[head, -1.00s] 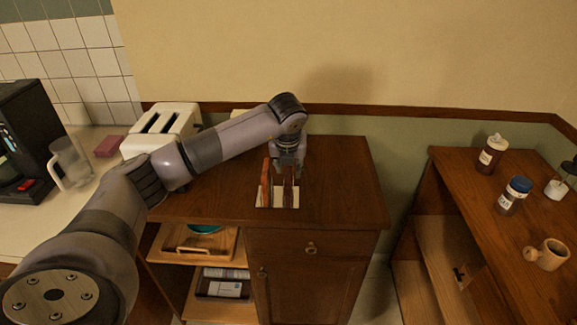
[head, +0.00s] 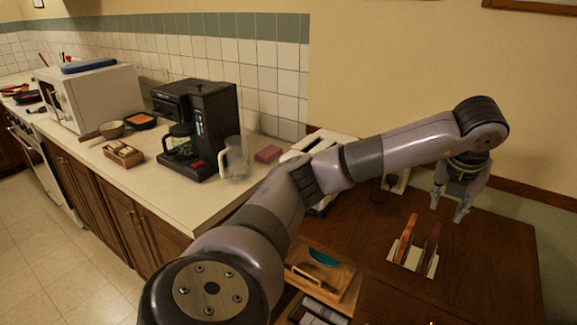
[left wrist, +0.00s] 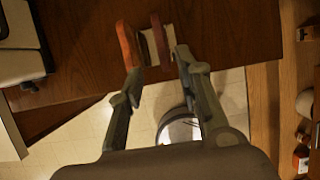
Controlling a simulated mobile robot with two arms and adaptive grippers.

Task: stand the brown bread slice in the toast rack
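The cream toast rack (head: 412,263) sits on the dark wooden cabinet top. A dark brown bread slice (head: 431,246) stands upright in its right part, and an orange-brown slice (head: 405,238) stands to its left. In the left wrist view the dark slice (left wrist: 160,38) and the orange-brown slice (left wrist: 128,44) show beyond my fingertips. My left gripper (head: 448,208) is open and empty, above and behind the rack, apart from both slices. It also shows open in the left wrist view (left wrist: 158,64). My right gripper is out of view.
A white toaster (head: 325,143) stands behind my left arm. A glass jug (head: 235,158), a coffee maker (head: 200,130) and a pink sponge (head: 268,154) are on the pale counter at left. The cabinet top right of the rack (head: 490,265) is clear.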

